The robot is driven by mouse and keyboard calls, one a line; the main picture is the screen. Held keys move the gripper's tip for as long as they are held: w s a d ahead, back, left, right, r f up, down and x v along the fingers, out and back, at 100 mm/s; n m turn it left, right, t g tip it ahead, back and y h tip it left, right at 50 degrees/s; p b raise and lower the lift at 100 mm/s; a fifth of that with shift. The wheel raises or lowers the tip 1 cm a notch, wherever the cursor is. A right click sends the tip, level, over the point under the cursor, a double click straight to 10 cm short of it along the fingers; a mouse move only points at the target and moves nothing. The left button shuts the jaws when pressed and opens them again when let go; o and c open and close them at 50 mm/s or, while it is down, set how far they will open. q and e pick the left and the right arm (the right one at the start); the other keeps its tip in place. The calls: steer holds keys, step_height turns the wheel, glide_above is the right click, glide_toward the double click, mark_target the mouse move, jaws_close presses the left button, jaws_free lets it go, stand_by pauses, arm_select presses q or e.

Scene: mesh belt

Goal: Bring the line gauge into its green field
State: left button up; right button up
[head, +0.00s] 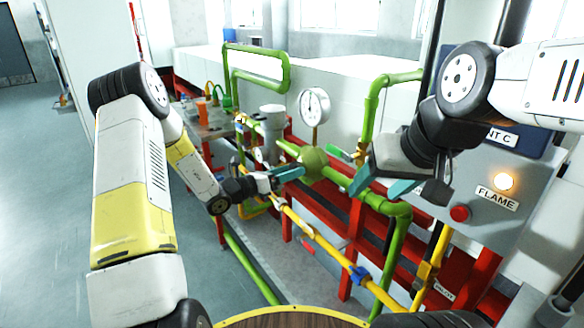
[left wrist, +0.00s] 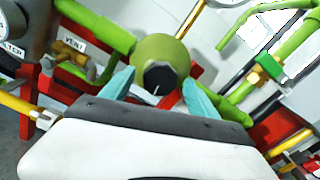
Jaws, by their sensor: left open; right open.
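The line gauge (head: 314,105) is a round white dial on a thin stem above a green round regulator body (head: 313,163). Its needle and any green field are too small to read. In the left wrist view only the lower rim of the gauge (left wrist: 224,3) shows at the top. A black knob (left wrist: 159,77) with a white pointer mark faces that camera from the regulator body. My left gripper (head: 297,163) is open, its teal fingers on either side of the knob; I cannot tell whether they touch it. My right gripper (head: 383,184) is open and empty near the green pipe at right.
Green pipes (head: 398,240), a yellow pipe (head: 325,245) and red frame bars (head: 352,235) surround the regulator. A grey panel (head: 480,235) with a lit amber FLAME lamp (head: 503,181) and a red button (head: 460,213) stands at right. Open floor (head: 45,200) lies at left.

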arm_select(q)
steer(key=v, duration=0.6)
steer(key=shift+s+a, duration=0.25)
steer(key=s+d+r+m+g+y, duration=0.1)
steer(key=s+d+r+m+g, duration=0.2)
steer(key=s+r+m+g, duration=0.35)
steer(key=s+d+r+m+g+y, duration=0.1)
steer(key=s+d+r+m+g, duration=0.25)
steer(key=s+m, duration=0.6)
steer(key=s+a+r+m+t+y, duration=0.2)
steer(key=s+a+r+m+y, duration=0.1)
steer(key=s+a+m+y, duration=0.2)
steer(key=s+a+r+m+t+y, duration=0.3)
steer(key=s+a+r+m+y, duration=0.1)
steer(key=s+a+m, duration=0.4)
steer(key=shift+s+a+m+t+y, duration=0.2)
steer(key=shift+s+m+t+y, duration=0.1)
steer(key=shift+s+m+y, duration=0.3)
steer(key=shift+r, duration=0.1)
